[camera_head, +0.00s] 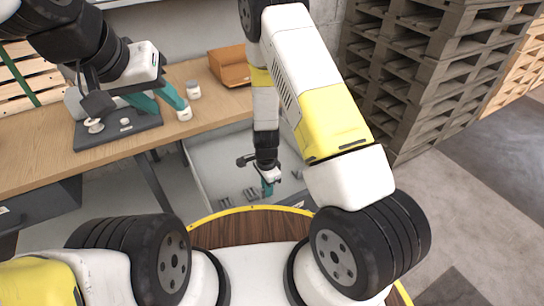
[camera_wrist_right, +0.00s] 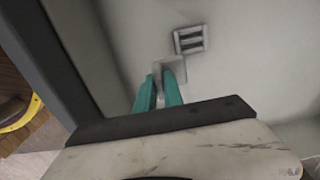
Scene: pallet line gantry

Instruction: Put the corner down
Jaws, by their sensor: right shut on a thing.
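My right gripper (camera_head: 268,188) points down inside a large light grey bin (camera_head: 208,150). In the right wrist view its teal fingers (camera_wrist_right: 160,90) are shut on a small pale grey corner (camera_wrist_right: 172,68), mostly hidden between the fingertips. Another grey corner (camera_wrist_right: 190,40) with slots lies on the bin floor just beyond the fingertips. In the head view several small dark grey pieces lie on the bin floor around the gripper, such as one at its left (camera_head: 225,194). My left gripper (camera_head: 165,105) is open over the workbench, its teal fingers apart.
The wooden workbench (camera_head: 110,150) holds a dark plate (camera_head: 90,136) with small round parts, a white jar (camera_head: 193,90) and an orange-brown box (camera_head: 230,66). Stacked grey pallets (camera_head: 430,70) stand at the right. The bin's wall (camera_wrist_right: 85,60) rises left of the right gripper.

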